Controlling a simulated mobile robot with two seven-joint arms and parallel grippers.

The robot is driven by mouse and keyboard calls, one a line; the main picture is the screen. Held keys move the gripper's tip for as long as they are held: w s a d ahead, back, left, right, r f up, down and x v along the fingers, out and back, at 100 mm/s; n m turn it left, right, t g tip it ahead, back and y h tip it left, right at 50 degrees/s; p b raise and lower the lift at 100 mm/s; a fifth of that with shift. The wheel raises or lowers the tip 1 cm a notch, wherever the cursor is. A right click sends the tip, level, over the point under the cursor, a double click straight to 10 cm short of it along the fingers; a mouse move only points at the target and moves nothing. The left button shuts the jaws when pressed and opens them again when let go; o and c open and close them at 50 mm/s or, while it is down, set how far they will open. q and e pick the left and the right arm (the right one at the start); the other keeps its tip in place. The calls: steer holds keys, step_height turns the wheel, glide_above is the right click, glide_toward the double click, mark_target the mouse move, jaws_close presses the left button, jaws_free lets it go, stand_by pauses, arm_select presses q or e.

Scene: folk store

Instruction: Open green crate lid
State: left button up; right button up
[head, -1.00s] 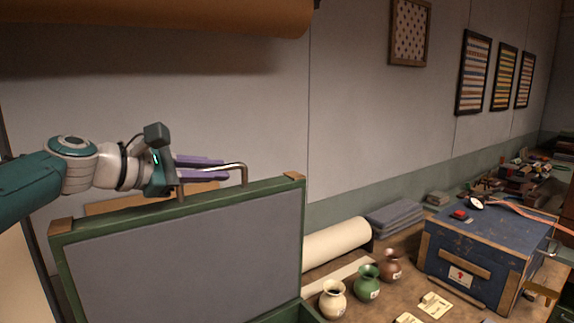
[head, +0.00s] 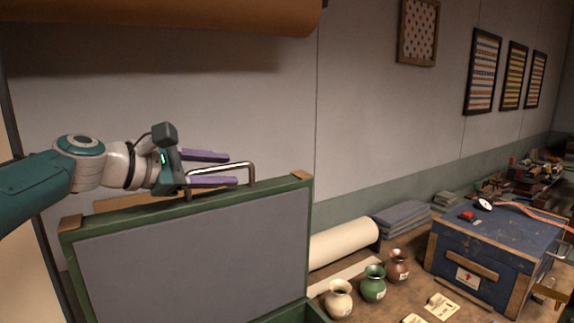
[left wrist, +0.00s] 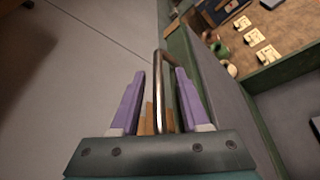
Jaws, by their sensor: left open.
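The green crate lid (head: 200,255) stands raised and upright, its grey inner face toward me, with wooden corner pieces. A metal bar handle (head: 252,168) sits on its top edge. My left gripper (head: 232,168) is at the handle, its purple fingers apart. In the left wrist view, the handle (left wrist: 158,85) lies between the two open fingers of my left gripper (left wrist: 158,75), with space on both sides. A bit of the green crate body (head: 318,312) shows at the bottom. My right gripper is not in view.
To the right, a table holds cream, green (head: 373,284) and brown vases, a cream roll (head: 345,242), folded grey cloth (head: 403,217) and a blue chest (head: 495,250). A large brown roll (head: 160,15) hangs above. The wall stands behind the lid.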

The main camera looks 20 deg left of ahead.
arm_select(q)
steer(key=shift+s+a+r, duration=0.15)
steer(key=shift+s+a, duration=0.05)
steer(key=shift+s, duration=0.15)
steer(key=v, duration=0.9)
steer(key=shift+d, duration=0.15)
